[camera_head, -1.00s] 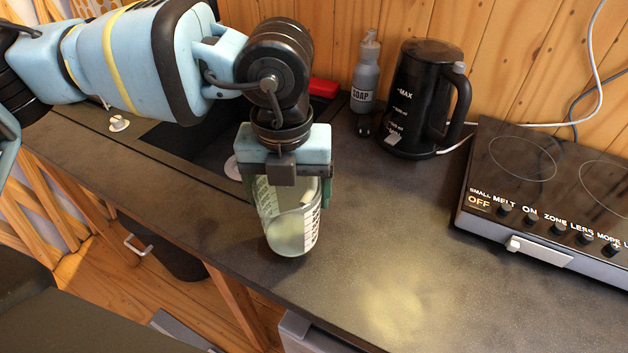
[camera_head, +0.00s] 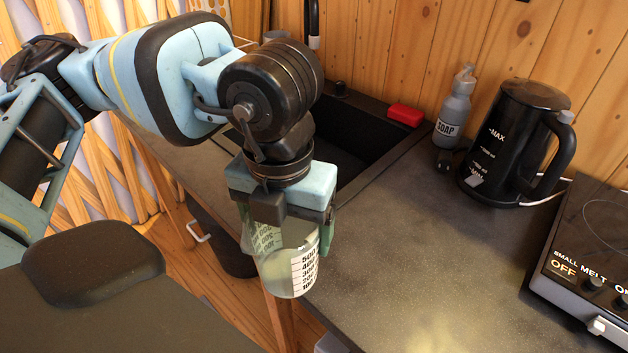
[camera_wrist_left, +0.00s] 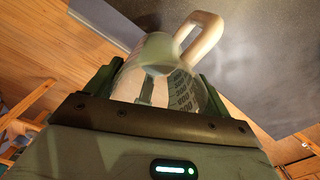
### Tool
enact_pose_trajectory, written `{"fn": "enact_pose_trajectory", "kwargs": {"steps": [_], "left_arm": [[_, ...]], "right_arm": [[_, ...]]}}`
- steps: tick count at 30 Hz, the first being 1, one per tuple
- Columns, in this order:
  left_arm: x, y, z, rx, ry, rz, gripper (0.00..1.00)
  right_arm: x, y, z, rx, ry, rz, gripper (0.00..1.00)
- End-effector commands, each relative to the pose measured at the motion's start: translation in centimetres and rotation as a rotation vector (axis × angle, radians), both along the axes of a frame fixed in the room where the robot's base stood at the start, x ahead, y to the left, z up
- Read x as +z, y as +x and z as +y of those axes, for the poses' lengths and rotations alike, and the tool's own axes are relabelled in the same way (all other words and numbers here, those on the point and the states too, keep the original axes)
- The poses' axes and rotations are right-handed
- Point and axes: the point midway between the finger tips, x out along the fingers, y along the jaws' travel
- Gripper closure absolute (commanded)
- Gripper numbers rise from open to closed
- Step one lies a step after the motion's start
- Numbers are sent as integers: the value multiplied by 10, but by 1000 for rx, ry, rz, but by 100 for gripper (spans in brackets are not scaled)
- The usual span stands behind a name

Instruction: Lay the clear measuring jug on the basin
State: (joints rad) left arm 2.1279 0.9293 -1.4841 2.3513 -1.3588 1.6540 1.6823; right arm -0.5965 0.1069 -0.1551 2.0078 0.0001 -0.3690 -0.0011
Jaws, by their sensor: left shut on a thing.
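The clear measuring jug (camera_head: 283,272), with printed marks on its side, hangs upright below my left gripper (camera_head: 286,236) at the counter's front edge. My left gripper is shut on it, a finger on each side. In the left wrist view the jug (camera_wrist_left: 160,72) sits between the fingers of the gripper (camera_wrist_left: 157,85), its pale handle sticking out at the top. The dark basin (camera_head: 352,150) is sunk in the counter behind the gripper; my arm hides part of it. My right gripper is not in view.
A red block (camera_head: 405,115) lies at the basin's back right corner. A soap bottle (camera_head: 453,115) and a black kettle (camera_head: 513,140) stand right of the basin. A hob (camera_head: 590,255) is at the far right. The counter (camera_head: 430,260) in front of the kettle is clear.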

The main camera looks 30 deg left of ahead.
Motion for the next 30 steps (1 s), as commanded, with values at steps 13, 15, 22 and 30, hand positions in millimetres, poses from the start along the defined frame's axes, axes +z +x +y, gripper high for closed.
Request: {"fn": "enact_pose_trajectory", "kwargs": {"steps": [13,15,22,30], "left_arm": [[1,3,0,-84,-2,0,44],[1,5,-1,-143,-3,0,44],[2,11,-1,-383,-9,2,44],[2,18,-2,-665,-14,2,44]], "right_arm": [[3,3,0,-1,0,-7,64],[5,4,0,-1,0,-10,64],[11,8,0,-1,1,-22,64],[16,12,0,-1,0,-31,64]]}}
